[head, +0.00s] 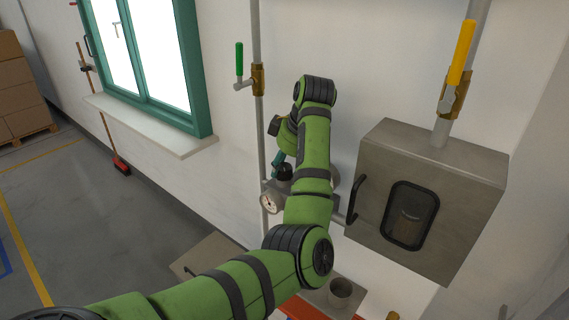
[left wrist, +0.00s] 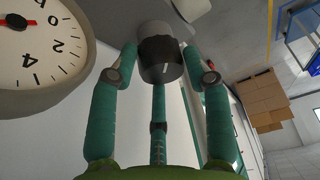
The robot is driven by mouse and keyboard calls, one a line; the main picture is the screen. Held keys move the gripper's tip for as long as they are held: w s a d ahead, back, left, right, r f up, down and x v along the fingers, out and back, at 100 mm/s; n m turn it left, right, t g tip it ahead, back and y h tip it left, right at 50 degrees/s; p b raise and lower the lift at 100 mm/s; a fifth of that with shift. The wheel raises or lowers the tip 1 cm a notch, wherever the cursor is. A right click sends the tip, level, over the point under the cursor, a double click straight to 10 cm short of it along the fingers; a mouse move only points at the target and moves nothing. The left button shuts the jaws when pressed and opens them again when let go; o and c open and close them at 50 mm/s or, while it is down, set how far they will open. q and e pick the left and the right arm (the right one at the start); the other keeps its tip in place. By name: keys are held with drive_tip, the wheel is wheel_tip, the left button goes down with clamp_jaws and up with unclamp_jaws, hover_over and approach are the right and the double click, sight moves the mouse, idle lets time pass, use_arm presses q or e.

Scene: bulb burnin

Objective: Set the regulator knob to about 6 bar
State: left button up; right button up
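The regulator knob (left wrist: 160,62) is black with a white mark on its side and has a grey cylinder above it in the left wrist view. In the head view the dark knob (head: 285,172) sits on the pipe fittings beside the round gauge (head: 268,202). My right gripper is out of view.
A grey metal box (head: 455,190) with a dark window and handle hangs right of my left arm. A green-handled valve (head: 240,62) and a yellow-handled valve (head: 460,55) are on pipes above. A metal cup (head: 341,292) stands below.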

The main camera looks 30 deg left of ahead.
use_arm(q)
drive_tip(key=shift+a, duration=0.15)
drive_tip(key=shift+c, duration=0.8)
drive_tip(key=shift+r, duration=0.1)
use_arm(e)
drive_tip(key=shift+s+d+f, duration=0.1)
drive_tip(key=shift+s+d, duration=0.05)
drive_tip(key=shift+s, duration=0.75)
